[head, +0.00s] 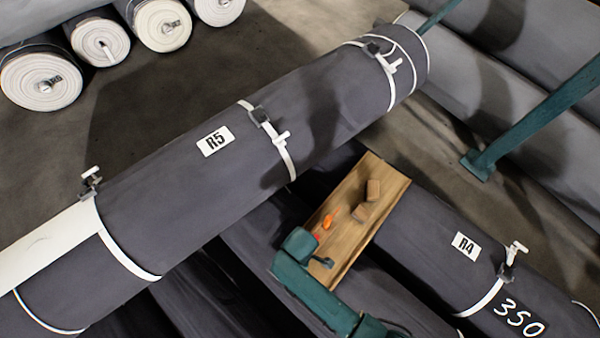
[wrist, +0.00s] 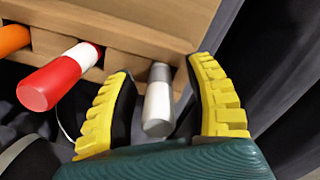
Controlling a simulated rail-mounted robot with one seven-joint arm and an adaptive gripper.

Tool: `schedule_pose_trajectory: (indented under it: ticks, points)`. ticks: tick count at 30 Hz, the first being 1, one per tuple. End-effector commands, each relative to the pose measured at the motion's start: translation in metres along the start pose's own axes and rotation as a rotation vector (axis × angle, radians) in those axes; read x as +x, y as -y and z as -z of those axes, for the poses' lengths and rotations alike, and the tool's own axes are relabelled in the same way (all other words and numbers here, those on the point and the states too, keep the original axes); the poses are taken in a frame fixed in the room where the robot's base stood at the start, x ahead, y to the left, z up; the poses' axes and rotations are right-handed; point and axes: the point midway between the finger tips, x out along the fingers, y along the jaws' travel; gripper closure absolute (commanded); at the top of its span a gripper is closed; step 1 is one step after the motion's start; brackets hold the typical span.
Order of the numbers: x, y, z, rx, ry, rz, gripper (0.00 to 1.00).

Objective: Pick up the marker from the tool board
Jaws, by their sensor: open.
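The wooden tool board (head: 348,248) lies across the dark rolls in the head view; its notched edge shows in the wrist view (wrist: 150,20). My gripper (wrist: 162,72) is open, with its yellow ribbed fingers on either side of a grey-and-white cylinder (wrist: 158,100), which looks like a marker. Gaps show beside it, and its far end is at the board. A red-and-white cylinder (wrist: 60,78) sticks out of the board left of my left finger. In the head view my gripper (head: 318,248) is at the board's left edge, and the grey-and-white cylinder cannot be made out.
An orange tool (head: 329,218) and two wooden blocks (head: 367,200) are on the board. The large roll marked R5 (head: 180,185) lies close to its left; the roll marked R4 (head: 440,250) extends to its right. A green post (head: 530,120) stands at the right.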

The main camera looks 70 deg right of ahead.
Motion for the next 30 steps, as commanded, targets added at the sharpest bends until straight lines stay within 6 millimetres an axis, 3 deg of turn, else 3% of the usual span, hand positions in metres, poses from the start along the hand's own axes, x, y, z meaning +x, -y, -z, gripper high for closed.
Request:
schedule_pose_trajectory:
  ticks: [3, 12, 25, 30]
  points:
    - [-0.002, 0.000, 0.000, 0.000, -0.001, -0.001, 0.45]
    - [-0.002, 0.000, 0.000, 0.000, -0.001, -0.001, 1.00]
    - [-0.005, 0.000, 0.000, 0.000, 0.001, 0.000, 1.00]
    - [-0.038, 0.000, 0.000, 0.000, -0.001, -0.001, 1.00]
